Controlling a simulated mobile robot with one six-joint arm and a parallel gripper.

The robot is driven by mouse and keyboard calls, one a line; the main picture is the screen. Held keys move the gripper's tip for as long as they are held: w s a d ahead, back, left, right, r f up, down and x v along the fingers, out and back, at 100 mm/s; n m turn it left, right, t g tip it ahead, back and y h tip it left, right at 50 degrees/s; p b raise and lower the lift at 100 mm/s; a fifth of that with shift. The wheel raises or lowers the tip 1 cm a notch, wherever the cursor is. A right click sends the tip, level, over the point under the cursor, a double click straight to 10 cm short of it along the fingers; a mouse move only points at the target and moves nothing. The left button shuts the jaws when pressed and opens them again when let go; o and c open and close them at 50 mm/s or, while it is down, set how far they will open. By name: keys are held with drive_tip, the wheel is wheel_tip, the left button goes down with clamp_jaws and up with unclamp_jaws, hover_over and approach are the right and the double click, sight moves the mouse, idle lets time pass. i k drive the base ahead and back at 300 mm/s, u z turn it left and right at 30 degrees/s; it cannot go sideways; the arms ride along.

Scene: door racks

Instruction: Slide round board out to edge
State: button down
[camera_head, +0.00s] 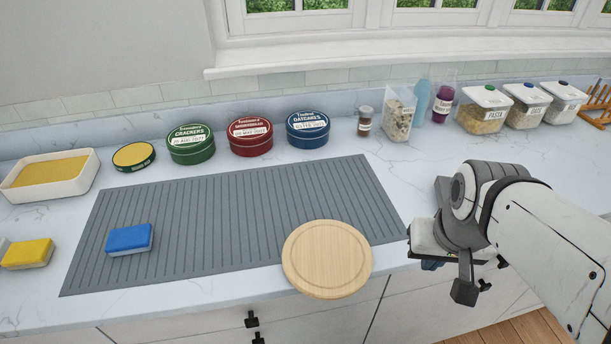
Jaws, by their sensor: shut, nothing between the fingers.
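The round board (327,258) is a pale wooden disc with a groove near its rim. It lies flat, mostly on the front right part of the grey ribbed mat (230,210), and its near rim reaches slightly past the counter's front edge. My gripper (431,263) is to the right of the board, near the counter's front edge, with a clear gap between them. It is shut and holds nothing. My wrist hides much of it, and its fingertips are hard to make out.
A blue sponge (129,239) lies on the mat's left part, a yellow sponge (27,253) left of it. Tins, including a green one (190,151), line the back beside a tray (84,184). Jars and containers (485,122) stand back right. The mat's middle is clear.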

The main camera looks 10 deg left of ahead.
sight(323, 258)
drive_tip(key=z, duration=0.15)
drive_tip(key=k, duration=1.2)
drive_tip(key=u, duration=0.8)
drive_tip(key=i, duration=1)
drive_tip(key=u, duration=0.05)
